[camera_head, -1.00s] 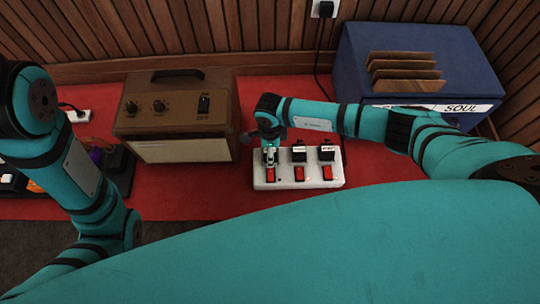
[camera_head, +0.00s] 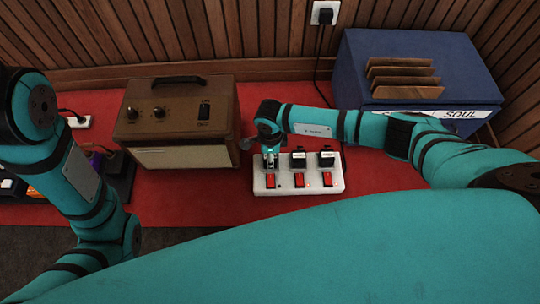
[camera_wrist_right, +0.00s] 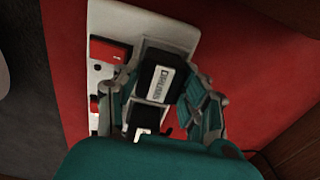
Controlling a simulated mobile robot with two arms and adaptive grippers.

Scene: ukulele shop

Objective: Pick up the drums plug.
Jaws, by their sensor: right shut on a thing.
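The drums plug (camera_wrist_right: 160,78) is a black block with a white label reading "DRUMS". In the right wrist view it sits between the two fingers of my right gripper (camera_wrist_right: 165,95), which is shut on it. In the head view my right gripper (camera_head: 269,160) is over the left end of a white power strip (camera_head: 312,184), above the leftmost red switch. It hides most of the plug there, and I cannot tell whether the plug is seated or raised. My left arm shows at the left, but its gripper is out of view.
Two other black plugs (camera_head: 299,160) (camera_head: 326,159) stand in the strip, close to the right of my gripper. A brown amplifier (camera_head: 178,122) stands to the left and a blue box (camera_head: 420,75) with brown cards behind to the right. The red mat (camera_head: 205,205) in front is clear.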

